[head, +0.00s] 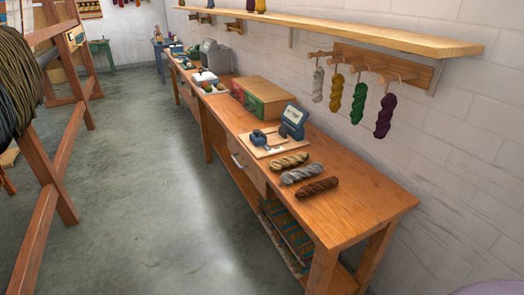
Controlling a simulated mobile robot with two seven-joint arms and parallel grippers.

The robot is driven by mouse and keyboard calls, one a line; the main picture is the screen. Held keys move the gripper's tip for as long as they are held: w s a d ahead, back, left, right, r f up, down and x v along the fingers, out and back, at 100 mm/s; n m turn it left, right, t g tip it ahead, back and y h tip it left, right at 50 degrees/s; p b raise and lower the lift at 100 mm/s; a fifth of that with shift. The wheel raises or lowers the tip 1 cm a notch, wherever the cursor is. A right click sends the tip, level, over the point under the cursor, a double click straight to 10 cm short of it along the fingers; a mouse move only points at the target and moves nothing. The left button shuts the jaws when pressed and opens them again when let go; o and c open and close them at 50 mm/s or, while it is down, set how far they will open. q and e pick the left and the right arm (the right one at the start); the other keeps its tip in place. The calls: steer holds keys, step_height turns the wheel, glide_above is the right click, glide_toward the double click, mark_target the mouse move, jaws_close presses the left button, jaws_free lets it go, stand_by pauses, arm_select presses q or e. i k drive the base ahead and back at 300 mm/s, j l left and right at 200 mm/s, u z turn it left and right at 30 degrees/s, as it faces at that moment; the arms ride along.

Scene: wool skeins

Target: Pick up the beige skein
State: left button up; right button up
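The beige skein (289,161) is a twisted, tan hank lying flat on the long wooden table (350,205). It is the farthest of three skeins in a short row, just in front of a light board. A grey skein (301,174) lies beside it on the near side, and a brown skein (316,188) lies nearer still. Nothing covers the beige skein. Neither of my grippers shows in the head view.
A light board (262,149) holding a blue device and a small blue screen (293,121) lies behind the skeins. A wooden wall rack (385,68) with several hanging skeins is above the table. The table's near end is clear. A wooden loom frame (55,170) stands left, with open floor between.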

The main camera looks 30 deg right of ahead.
mark_target(277, 165)
steer(key=i, duration=1.35)
steer(key=i+z, duration=0.35)
steer(key=i+j+z, duration=0.15)
steer(key=z, duration=0.15)
steer(key=i+j+z, duration=0.2)
steer(key=z, duration=0.15)
steer(key=i+j+z, duration=0.2)
steer(key=z, duration=0.3)
steer(key=i+j+z, duration=0.15)
steer(key=j+z, duration=0.3)
steer(key=i+j+z, duration=0.1)
steer(key=j+z, duration=0.15)
steer(key=z, duration=0.25)
steer(key=j+z, duration=0.45)
steer(key=i+l, duration=0.05)
steer(key=l, duration=0.05)
